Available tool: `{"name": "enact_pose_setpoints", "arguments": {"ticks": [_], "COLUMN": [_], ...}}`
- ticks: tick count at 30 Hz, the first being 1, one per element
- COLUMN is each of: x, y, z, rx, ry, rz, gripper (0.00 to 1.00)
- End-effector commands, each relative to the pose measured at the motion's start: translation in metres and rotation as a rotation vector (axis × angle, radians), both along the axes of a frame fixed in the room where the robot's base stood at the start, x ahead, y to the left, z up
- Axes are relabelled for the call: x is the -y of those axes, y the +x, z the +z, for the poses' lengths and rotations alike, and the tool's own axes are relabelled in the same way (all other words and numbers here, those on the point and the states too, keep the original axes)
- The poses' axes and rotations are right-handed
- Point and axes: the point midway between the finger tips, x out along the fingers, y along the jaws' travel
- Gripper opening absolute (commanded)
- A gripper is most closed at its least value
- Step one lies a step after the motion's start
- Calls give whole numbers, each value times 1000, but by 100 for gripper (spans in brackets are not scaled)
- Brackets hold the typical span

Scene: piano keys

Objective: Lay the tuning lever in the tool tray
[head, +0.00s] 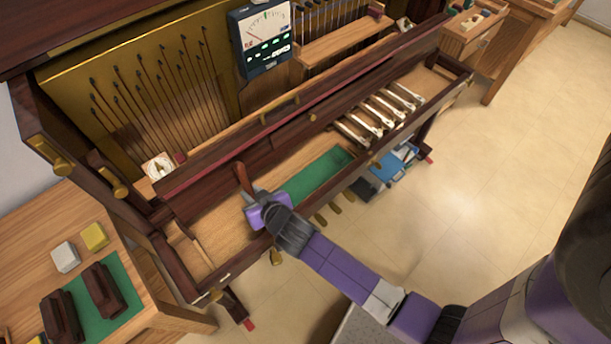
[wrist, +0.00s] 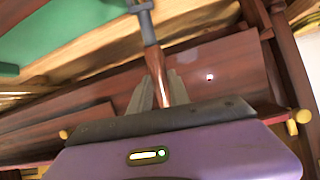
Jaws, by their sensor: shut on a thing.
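My gripper (head: 255,205) is over the bare left part of the open piano's key bed, beside a green strip. It is shut on the tuning lever (head: 242,178), whose reddish-brown handle sticks up past the purple gripper body. In the wrist view the grey fingers (wrist: 163,92) pinch the brown handle of the lever (wrist: 156,65), and its grey metal shaft and head point away toward the top. I cannot clearly single out the tool tray. A small wooden box-like tray (head: 458,44) with small things stands at the top right.
The piano's dark front rail (head: 230,272) runs below my arm. Several white keys (head: 380,112) lie to the right. A meter (head: 264,38) stands at the back. The left bench holds dark blocks (head: 103,290) on a green mat (head: 125,318). Blue items (head: 395,160) lie below the piano.

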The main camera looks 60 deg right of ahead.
Motion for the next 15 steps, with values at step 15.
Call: {"name": "enact_pose_setpoints", "arguments": {"ticks": [15], "x": [68], "y": [-28], "z": [9], "rx": [-328], "ry": [533], "rz": [-624], "gripper": [0]}}
